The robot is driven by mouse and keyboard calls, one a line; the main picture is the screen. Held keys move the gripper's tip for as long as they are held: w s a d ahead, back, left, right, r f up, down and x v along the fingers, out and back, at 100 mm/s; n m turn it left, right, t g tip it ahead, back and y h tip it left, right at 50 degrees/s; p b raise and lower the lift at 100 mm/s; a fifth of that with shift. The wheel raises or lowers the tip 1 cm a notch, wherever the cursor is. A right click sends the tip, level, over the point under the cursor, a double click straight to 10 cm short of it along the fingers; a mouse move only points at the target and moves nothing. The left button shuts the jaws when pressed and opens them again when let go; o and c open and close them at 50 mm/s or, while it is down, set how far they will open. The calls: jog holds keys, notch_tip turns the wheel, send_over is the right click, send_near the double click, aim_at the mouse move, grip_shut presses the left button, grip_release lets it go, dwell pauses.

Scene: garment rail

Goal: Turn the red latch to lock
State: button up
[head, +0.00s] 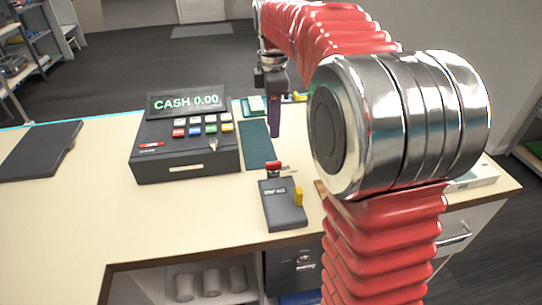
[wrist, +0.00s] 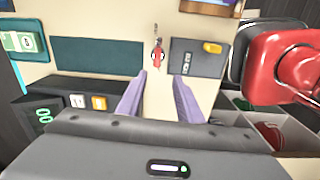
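The red latch (head: 272,167) appears as a small red piece at the far end of a dark grey box, with a thin silver part pointing right. In the wrist view the red latch (wrist: 157,59) lies ahead of the gap between my fingers, just left of the grey box (wrist: 192,58). My gripper (head: 274,132) hangs pointing down above the counter, beyond the latch. In the wrist view my gripper (wrist: 155,88) has its two purple fingers spread, with nothing between them. The latch's exact turn angle is too small to tell.
The cash register (head: 186,150) stands left of the latch, with a key on its front. A black flat pad (head: 38,150) lies far left.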

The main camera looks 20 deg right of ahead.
aim_at(273, 163)
jog(key=shift+w+d+f+n, duration=0.2)
jog(key=shift+w+d+n, duration=0.15)
jog(key=shift+w+n, duration=0.1)
jog(key=shift+f, duration=0.15)
notch_tip(273, 163, down, 14)
jog(key=shift+r, duration=0.2)
dwell(0.4)
jog(key=shift+c, duration=0.2)
